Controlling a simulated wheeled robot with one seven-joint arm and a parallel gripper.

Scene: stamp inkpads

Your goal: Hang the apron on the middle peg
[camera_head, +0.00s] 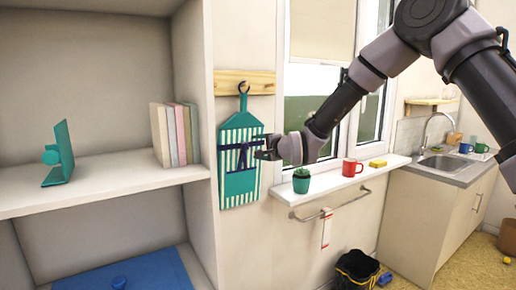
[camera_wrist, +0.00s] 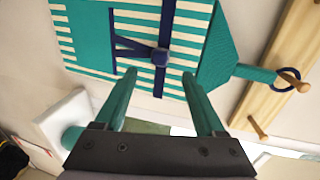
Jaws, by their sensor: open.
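The apron (camera_head: 240,165) is green and white striped with a dark blue tie. It hangs flat on the wall below the wooden peg rail (camera_head: 262,82). Its dark loop (camera_head: 243,87) is around a peg near the rail's middle. In the wrist view the loop (camera_wrist: 287,78) circles that peg (camera_wrist: 302,87), and a bare peg (camera_wrist: 257,127) sticks out beside it. My gripper (camera_head: 261,148) is open at the apron's right side, by the tie. In the wrist view the apron (camera_wrist: 205,60) lies beyond my two fingertips (camera_wrist: 160,75); I cannot tell whether they touch it.
A white shelf unit (camera_head: 120,185) with several books (camera_head: 173,135) stands close at left. The windowsill (camera_head: 335,182) at right holds a green pot (camera_head: 301,181), a red mug (camera_head: 351,167) and a yellow sponge (camera_head: 377,163). A towel bar (camera_head: 335,208) runs below it.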

